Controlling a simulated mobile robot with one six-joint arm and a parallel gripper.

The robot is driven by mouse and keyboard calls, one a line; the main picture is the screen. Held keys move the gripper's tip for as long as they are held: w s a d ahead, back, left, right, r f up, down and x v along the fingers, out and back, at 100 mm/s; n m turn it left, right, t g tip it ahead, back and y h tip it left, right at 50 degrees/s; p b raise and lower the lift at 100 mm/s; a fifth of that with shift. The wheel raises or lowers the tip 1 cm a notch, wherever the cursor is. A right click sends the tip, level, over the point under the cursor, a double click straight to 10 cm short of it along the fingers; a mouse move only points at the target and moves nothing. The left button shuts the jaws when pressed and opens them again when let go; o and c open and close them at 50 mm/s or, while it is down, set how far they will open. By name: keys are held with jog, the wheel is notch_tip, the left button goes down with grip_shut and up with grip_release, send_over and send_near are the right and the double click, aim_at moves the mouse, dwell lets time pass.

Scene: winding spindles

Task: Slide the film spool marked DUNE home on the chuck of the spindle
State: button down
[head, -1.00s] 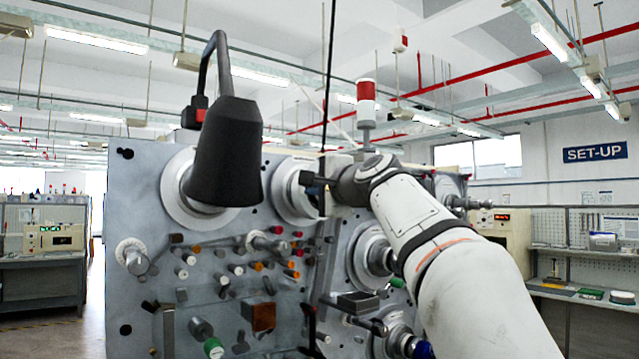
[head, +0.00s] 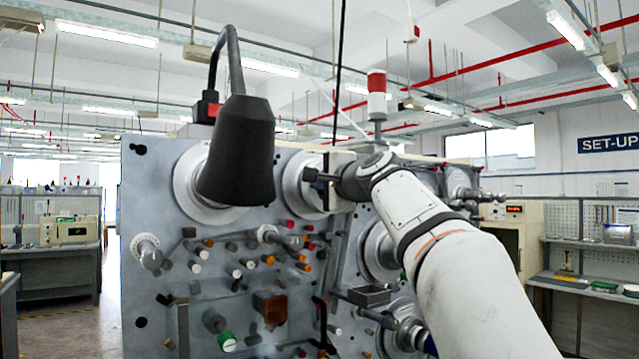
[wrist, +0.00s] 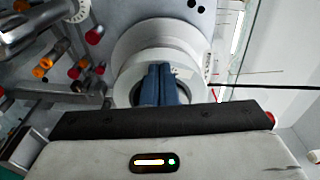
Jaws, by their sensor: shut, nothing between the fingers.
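A white round flanged spool or disc (wrist: 193,40) sits on the machine face, straight ahead of my gripper in the wrist view. It has small dark printing near its right edge, too small to read, so I cannot tell whether it says DUNE. In the head view the pale disc (head: 290,180) is partly behind my gripper (head: 314,180). The gripper's dark blue fingers (wrist: 160,84) are together and empty, overlapping the disc's centre in the wrist view. They hide the hub, and I cannot tell whether they touch it.
A black lamp (head: 236,155) hangs in front of another round flange (head: 185,185) on the left. Several coloured knobs and rollers cover the grey panel (head: 150,230) below. A small dark tray (head: 368,295) juts out under my arm. A red and white beacon (head: 377,95) stands behind.

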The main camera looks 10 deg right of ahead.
jog(key=shift+w+a+r+p, duration=0.1)
jog(key=shift+w+a+p, duration=0.1)
jog(key=shift+w+p, duration=0.15)
jog(key=shift+s+d, duration=0.1)
dwell(0.5)
jog(key=b+v, duration=0.2)
jog(key=v, duration=0.1)
jog(key=shift+d, duration=0.15)
